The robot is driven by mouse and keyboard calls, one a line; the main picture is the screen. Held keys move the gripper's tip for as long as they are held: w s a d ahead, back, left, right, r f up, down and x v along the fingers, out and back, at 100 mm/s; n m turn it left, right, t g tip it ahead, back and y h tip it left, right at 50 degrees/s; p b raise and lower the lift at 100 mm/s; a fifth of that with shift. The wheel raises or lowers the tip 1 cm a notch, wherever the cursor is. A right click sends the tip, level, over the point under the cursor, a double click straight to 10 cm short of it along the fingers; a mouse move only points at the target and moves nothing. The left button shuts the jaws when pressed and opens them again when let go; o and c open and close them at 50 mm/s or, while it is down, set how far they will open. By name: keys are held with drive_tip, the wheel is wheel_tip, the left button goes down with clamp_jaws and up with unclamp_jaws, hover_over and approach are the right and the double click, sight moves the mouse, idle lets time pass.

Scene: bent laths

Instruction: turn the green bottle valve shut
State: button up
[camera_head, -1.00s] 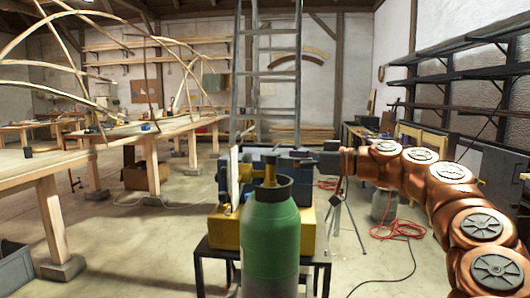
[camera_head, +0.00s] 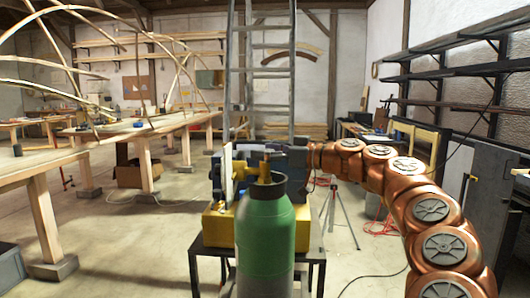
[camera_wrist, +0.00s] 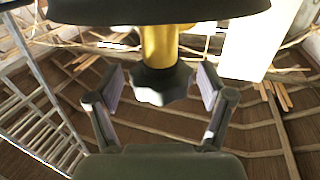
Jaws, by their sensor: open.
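The green bottle (camera_head: 265,240) stands upright in the front middle of the head view, with a dark collar and a brass valve (camera_head: 264,174) on top. In the wrist view the brass valve stem (camera_wrist: 159,45) ends in a black lobed knob (camera_wrist: 162,86). My gripper (camera_wrist: 160,84) is open, with one finger on each side of the knob and a visible gap on both sides. In the head view my gripper (camera_head: 287,158) is at the valve's height, coming from the right; the valve and things behind it make its fingers hard to make out.
A yellow block (camera_head: 222,227) on a black stand (camera_head: 212,251) is behind the bottle, with a white upright panel (camera_head: 227,175) on the left. A ladder (camera_head: 232,85) stands further back. Long workbenches (camera_head: 45,165) fill the left; dark shelves (camera_head: 455,70) line the right wall.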

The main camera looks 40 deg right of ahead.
drive_tip(key=c, duration=1.2)
drive_tip(key=shift+a+f+m+h+b, duration=0.1)
drive_tip(key=shift+f+m+h+b, duration=0.2)
drive_tip(key=shift+b, duration=0.5)
drive_tip(key=shift+m+t+h+b, duration=0.4)
drive_tip(key=shift+t+h+b, duration=0.15)
drive_tip(key=shift+b, duration=0.4)
drive_tip(key=m+t+h+b, duration=0.1)
drive_tip(key=m+h+b, duration=0.1)
drive_tip(key=h+b, duration=0.1)
drive_tip(key=shift+r+h, duration=0.2)
drive_tip(key=shift+h, duration=0.15)
drive_tip(key=shift+m+t+h+b, duration=0.25)
drive_tip(key=shift+m+h+b, duration=0.2)
drive_tip(key=shift+m+h, duration=0.7)
drive_tip(key=shift+r+h, duration=0.1)
drive_tip(key=shift+h, duration=0.15)
